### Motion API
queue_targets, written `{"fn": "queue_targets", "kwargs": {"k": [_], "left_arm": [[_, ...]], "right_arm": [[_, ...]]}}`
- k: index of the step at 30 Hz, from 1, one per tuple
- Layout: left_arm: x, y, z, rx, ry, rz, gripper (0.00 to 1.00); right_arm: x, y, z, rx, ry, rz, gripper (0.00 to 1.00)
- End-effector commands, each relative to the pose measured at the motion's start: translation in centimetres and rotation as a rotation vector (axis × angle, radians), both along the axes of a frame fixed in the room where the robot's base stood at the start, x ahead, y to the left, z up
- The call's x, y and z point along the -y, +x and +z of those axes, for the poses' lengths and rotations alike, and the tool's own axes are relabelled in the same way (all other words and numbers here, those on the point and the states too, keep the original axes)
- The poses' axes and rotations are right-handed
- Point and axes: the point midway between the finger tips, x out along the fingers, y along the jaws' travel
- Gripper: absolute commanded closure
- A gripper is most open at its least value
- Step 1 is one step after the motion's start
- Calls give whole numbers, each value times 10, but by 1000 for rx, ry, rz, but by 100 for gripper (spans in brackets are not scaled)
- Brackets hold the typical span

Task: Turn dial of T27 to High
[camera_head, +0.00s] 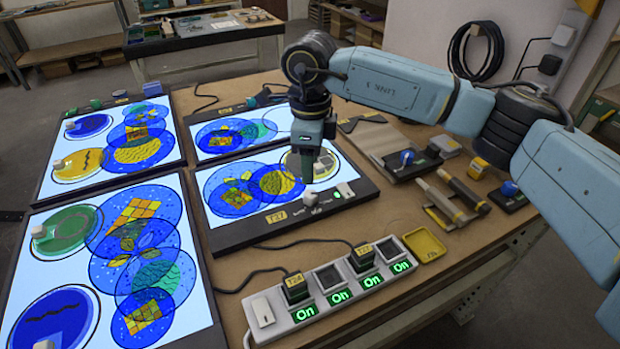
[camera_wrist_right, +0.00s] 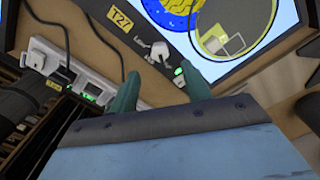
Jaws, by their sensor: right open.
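The T27 light panel (camera_head: 255,236) lies on the table with a lit screen and a black front frame. Its yellow T27 label (camera_head: 277,216) also shows in the right wrist view (camera_wrist_right: 120,20). A small pale dial (camera_head: 311,198) sits on the frame to the right of the label; the wrist view shows it too (camera_wrist_right: 160,49). My right gripper (camera_head: 306,176) points down above the dial, apart from it. In the wrist view its two green fingers (camera_wrist_right: 160,84) are spread with nothing between them. I cannot read the dial's setting. My left gripper is not in view.
A lit green indicator and white switch (camera_head: 345,190) sit right of the dial. A power strip (camera_head: 335,290) with plugs and green "On" signs stands in front. Other lit panels (camera_head: 110,160) lie left and behind. Tools and a yellow tray (camera_head: 424,246) lie at right.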

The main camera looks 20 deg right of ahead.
Motion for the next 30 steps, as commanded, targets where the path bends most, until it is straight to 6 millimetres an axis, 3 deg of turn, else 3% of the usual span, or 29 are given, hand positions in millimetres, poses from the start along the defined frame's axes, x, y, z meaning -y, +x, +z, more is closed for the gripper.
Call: {"fn": "queue_targets", "kwargs": {"k": [3,9,26,30], "left_arm": [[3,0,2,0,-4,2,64],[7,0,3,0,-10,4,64],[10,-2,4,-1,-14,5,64],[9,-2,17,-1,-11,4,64]], "right_arm": [[0,0,27,3,1,0,52],[-1,0,54,1,0,1,52],[0,0,61,-1,0,1,52],[0,0,74,-1,0,1,52]]}}
